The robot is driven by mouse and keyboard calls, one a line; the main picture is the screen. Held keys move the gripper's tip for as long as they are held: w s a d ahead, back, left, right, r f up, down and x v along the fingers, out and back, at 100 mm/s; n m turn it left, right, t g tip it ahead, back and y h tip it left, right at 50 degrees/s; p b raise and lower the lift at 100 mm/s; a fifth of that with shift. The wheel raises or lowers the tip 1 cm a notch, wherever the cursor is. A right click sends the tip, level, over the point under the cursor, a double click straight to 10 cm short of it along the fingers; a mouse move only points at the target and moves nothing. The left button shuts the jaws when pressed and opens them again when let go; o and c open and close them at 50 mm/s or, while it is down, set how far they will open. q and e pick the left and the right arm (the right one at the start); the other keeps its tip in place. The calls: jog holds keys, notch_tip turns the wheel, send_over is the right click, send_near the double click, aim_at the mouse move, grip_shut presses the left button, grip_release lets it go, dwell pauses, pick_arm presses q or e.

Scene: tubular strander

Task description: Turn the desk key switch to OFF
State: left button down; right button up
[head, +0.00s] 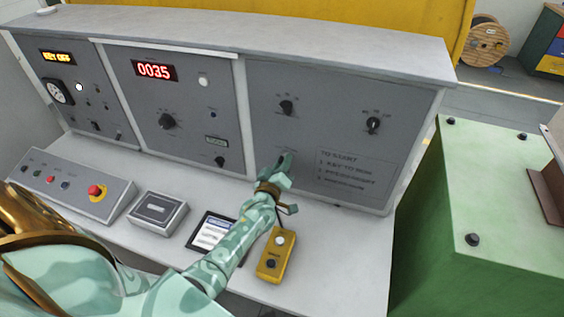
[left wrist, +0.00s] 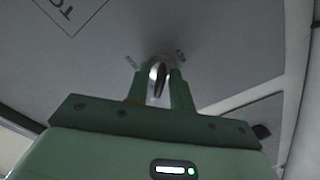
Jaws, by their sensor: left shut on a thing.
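My left gripper (head: 285,163) reaches up to the lower left part of the right-hand grey panel (head: 340,115). In the left wrist view its two green fingers (left wrist: 159,78) are shut on the key (left wrist: 157,84), a shiny metal piece sticking out of the panel. Small labels stand on both sides of the key, too blurred to read for sure. In the head view the gripper hides the key switch. A yellow display (head: 57,57) at the upper left reads "KEY OFF". My right gripper is not in view.
Rotary knobs (head: 286,107) and (head: 373,125) sit above the gripper. A printed start note (head: 357,175) is on the panel to its right. A yellow pendant box (head: 275,255), a tablet (head: 211,232) and a grey box (head: 159,211) lie on the desk.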

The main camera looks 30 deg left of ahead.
pick_arm(q)
jog(key=shift+f, duration=0.1)
dwell(0.3)
jog(key=c, duration=1.6)
grip_release()
jog(key=shift+o, duration=0.2)
jog(key=p+v, duration=0.1)
jog(key=v, duration=1.5)
jog(key=shift+p, duration=0.3)
jog(key=shift+s, duration=0.15)
jog(key=shift+f, duration=0.1)
